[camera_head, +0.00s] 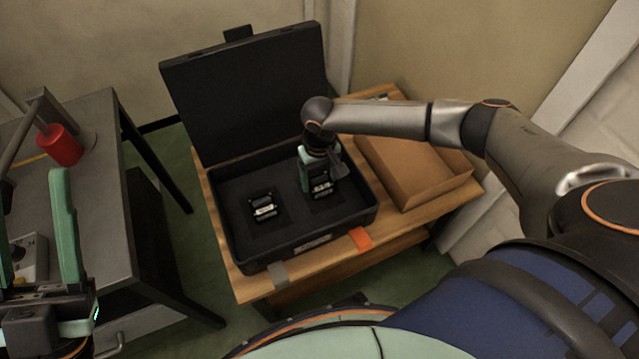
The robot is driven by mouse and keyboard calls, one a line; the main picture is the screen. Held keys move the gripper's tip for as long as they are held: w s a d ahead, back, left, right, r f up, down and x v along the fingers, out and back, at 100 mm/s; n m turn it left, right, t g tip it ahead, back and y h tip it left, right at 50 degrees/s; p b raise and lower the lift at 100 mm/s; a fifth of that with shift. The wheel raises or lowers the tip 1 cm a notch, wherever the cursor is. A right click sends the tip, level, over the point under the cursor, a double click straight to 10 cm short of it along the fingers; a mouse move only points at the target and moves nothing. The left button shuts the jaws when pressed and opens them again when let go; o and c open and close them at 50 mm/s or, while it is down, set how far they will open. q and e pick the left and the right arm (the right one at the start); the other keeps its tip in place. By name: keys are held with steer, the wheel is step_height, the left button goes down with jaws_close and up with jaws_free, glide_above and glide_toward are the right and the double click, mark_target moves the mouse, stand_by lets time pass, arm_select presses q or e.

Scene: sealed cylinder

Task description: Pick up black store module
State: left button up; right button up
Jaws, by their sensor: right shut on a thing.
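Two small black modules with pale labels are in an open black case (233,262) on a wooden table. One module (264,208) lies in the left part of the case, with no gripper near it. The other module (321,185) is in the right part, under my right gripper (318,178). My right gripper points down and is shut on this right module; its fingers hide part of it. Whether the module is clear of the foam I cannot tell. My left gripper (68,235) is at the lower left, away from the case, with its fingers apart and nothing between them.
The case lid (245,90) stands open at the back. A grey table at the left carries a red cylinder (60,145). Green floor lies between the tables.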

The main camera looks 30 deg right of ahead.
mark_target(320, 178)
steer(key=c, duration=0.6)
steer(key=shift+r, duration=0.1)
steer(key=shift+r, duration=0.3)
step_height(320, 178, up, 4)
steer(key=shift+r+p, duration=0.25)
steer(key=shift+p, duration=1)
step_height(320, 178, up, 4)
steer(key=shift+r+p, duration=0.25)
steer(key=shift+p, duration=0.55)
steer(key=shift+r, duration=0.15)
arm_select(q)
steer(key=w+f+n+g+y, duration=0.2)
steer(key=w+f+n+y, duration=0.1)
steer(key=f, duration=0.5)
steer(key=w+a+f+n+g+y, duration=0.1)
steer(key=w+f+n+g+y, duration=0.1)
steer(key=w+f+n+y, duration=0.2)
step_height(320, 178, down, 6)
steer(key=n+y, duration=0.1)
steer(key=y, duration=0.2)
steer(key=shift+w+a+r+g, duration=0.2)
steer(key=shift+a+g, duration=0.1)
steer(key=shift+g, duration=0.1)
arm_select(e)
steer(key=shift+s, duration=0.1)
